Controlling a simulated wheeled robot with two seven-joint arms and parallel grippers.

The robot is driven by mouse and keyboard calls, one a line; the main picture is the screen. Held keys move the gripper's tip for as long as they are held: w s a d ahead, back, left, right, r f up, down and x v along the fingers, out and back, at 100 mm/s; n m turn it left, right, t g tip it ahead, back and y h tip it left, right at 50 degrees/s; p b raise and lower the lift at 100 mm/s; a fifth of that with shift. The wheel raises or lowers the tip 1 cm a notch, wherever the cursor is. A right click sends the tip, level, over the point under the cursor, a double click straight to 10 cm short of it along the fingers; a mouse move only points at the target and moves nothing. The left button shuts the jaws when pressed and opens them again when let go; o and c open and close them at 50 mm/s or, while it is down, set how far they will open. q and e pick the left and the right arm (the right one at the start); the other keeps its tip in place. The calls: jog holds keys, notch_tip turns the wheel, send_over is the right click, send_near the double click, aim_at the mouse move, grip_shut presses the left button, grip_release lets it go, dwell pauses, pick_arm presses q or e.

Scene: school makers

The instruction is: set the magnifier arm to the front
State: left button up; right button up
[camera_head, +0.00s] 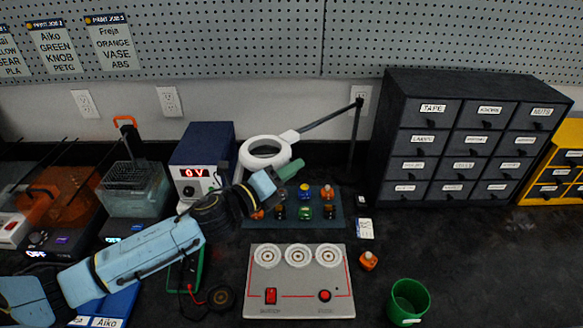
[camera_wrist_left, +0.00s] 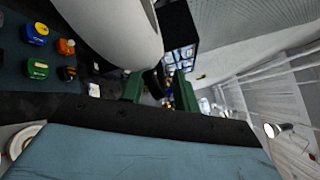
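The magnifier (camera_head: 265,153) is a white ring head on a thin dark arm (camera_head: 330,118), which runs right to a black upright post (camera_head: 354,140) at the back of the bench. My left gripper (camera_head: 290,170) has green fingers and is just below and right of the ring. In the left wrist view the magnifier's white head (camera_wrist_left: 115,30) fills the top, close to the fingers. The green fingers (camera_wrist_left: 160,90) stand apart there, with a dark shape showing between them. I cannot tell whether that shape lies between the fingers or behind them. My right gripper is not in view.
A blue mat (camera_head: 330,215) with several small coloured parts lies below the gripper. A grey panel (camera_head: 298,290) with three white dials is in front. A blue power supply (camera_head: 203,150) stands left, black drawers (camera_head: 375,170) right. A green cup (camera_head: 408,300) stands front right.

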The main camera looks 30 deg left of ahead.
pick_arm(q)
jog(key=shift+w+d, duration=0.15)
jog(key=shift+w, duration=0.2)
grip_shut()
jog(key=shift+r, duration=0.1)
